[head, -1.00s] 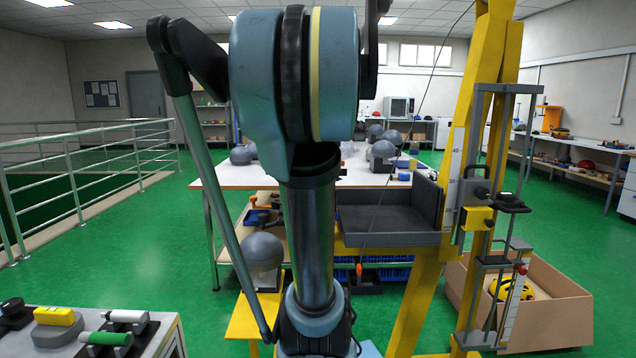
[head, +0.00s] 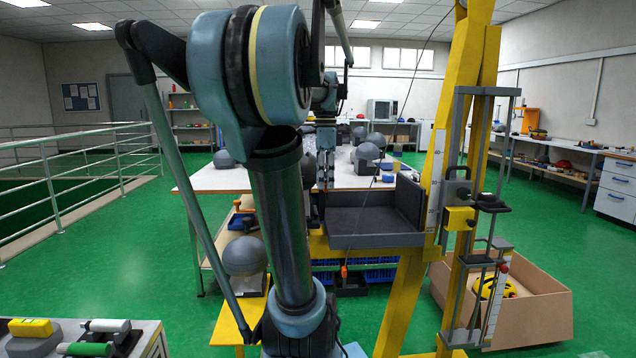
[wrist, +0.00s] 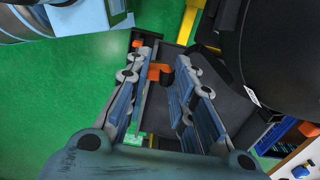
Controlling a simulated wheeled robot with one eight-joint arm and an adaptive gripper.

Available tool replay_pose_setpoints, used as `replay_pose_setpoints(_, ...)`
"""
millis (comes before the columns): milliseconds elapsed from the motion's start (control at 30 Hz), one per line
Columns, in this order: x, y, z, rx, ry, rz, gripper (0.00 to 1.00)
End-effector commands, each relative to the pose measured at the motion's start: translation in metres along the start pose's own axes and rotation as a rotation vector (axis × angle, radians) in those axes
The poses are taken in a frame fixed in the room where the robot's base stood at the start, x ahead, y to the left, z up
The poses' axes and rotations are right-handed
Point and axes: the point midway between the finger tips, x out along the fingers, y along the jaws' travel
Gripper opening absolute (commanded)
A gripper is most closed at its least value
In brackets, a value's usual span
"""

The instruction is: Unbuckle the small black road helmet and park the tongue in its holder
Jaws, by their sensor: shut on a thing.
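The wrist view shows the two long blue-grey fingers of my gripper (wrist: 163,90) apart at their pads. An orange and black piece (wrist: 160,74) shows between them; whether it is between the pads or lower down is unclear. I cannot make out what the fingers hold. A large black rounded shape (wrist: 285,55) with a small white label fills the right of the wrist view, beside the fingers; it may be the black helmet. In the head view my gripper (head: 325,170) hangs by the left end of the grey padded box, partly hidden by my arm. I cannot identify the tongue or its holder.
The yellow tower (head: 432,200) with its grey padded box (head: 375,240) stands ahead. A white table (head: 215,182) with grey headforms is behind it. A cardboard box (head: 535,315) lies right, a small bench (head: 140,340) near left. Green floor is open at left.

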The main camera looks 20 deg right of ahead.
Motion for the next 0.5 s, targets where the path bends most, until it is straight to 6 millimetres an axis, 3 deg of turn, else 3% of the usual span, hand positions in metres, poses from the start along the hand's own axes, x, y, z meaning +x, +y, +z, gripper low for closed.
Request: replay_pose_setpoints(500, -0.003, -0.015, -0.03, 0.001, 0.0, 0.0, 0.09)
